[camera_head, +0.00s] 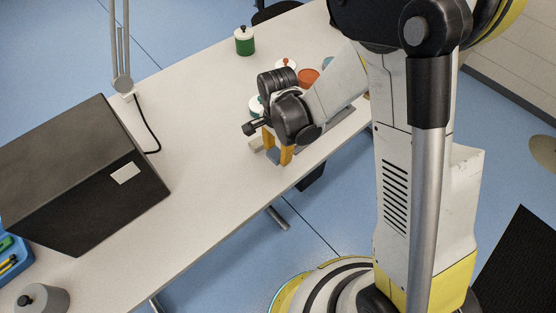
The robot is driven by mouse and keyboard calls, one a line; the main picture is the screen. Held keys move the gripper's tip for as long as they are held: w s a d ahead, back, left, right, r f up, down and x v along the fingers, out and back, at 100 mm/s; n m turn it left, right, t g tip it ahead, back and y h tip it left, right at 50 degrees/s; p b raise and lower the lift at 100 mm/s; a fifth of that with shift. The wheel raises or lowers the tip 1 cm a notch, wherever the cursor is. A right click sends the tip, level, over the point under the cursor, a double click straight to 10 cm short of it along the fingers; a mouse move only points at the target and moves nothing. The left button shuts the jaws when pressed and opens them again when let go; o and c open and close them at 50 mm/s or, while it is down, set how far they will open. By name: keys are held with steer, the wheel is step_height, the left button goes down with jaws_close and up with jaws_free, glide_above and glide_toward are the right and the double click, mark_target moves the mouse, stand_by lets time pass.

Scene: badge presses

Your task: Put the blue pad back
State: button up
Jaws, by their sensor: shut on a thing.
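My gripper (278,152) is low over the white table, near its right edge, with its orange fingers pointing down. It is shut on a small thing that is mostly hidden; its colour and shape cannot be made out. A small pale block (256,144) shows just left of the fingers; I cannot tell whether it touches them. A blue-teal round thing (327,62) shows partly behind my arm at the far right of the table. I cannot tell whether either is the blue pad.
The white table (205,150) has free room left of my gripper. A green pot (244,45), a red round piece (308,77) and a white-and-red pot (285,65) stand farther back. A large dark box (80,175), a lamp stand (122,82) and a grey cylinder (45,301) stand left.

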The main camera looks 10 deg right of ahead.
mark_target(278, 159)
steer(key=shift+f+b, duration=0.8)
steer(key=shift+f, duration=0.95)
steer(key=shift+f, duration=0.2)
steer(key=o, duration=1.1)
steer(key=shift+r, duration=0.1)
